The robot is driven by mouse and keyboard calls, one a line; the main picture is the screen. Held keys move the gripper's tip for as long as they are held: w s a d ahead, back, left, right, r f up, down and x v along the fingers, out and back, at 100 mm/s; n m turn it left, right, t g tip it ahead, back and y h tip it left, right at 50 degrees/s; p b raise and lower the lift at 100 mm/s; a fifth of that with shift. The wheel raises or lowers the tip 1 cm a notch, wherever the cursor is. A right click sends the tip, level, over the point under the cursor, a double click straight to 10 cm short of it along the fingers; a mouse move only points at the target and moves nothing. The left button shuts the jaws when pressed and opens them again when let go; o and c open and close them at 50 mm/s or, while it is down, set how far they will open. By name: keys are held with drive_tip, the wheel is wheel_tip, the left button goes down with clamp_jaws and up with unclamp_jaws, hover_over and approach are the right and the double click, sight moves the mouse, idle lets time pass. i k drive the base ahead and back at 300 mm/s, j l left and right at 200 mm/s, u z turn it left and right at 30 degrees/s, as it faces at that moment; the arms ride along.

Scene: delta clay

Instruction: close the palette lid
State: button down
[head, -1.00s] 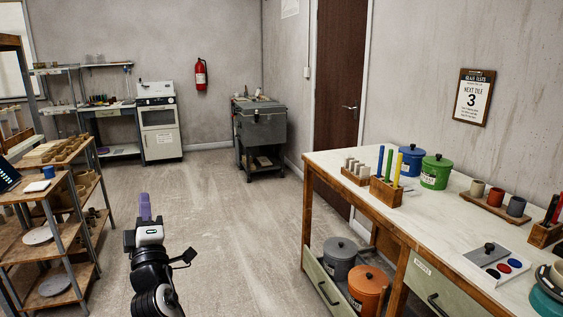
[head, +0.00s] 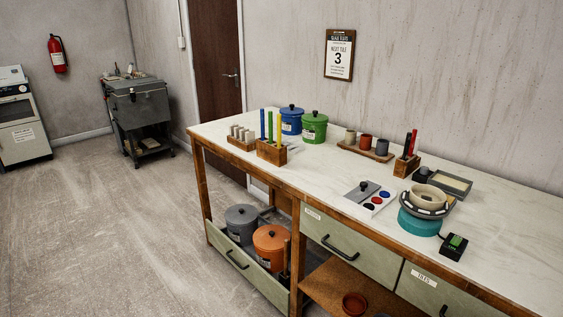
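The palette (head: 372,207) is a small white tray on the workbench, right of the middle of the head view. Dark, red and blue paint wells show on its right part. A grey palette lid (head: 353,194) with a dark knob lies over its left part, leaving those wells uncovered. Whether the lid slides or is hinged I cannot tell. My gripper is not in view now, so its distance from the palette does not show.
A teal wheel (head: 419,222) with a clay bowl stands right of the palette, beside a black box (head: 453,247) with a green display. Brush blocks, cups and lidded pots (head: 314,127) stand farther back. Bare bench top lies left of the palette. Open floor (head: 110,230) is at left.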

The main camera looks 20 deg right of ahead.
sight(365, 189)
drive_tip(key=l, duration=0.55)
drive_tip(key=i+l, duration=0.15)
drive_tip(key=l, duration=0.95)
drive_tip(key=i, duration=0.05)
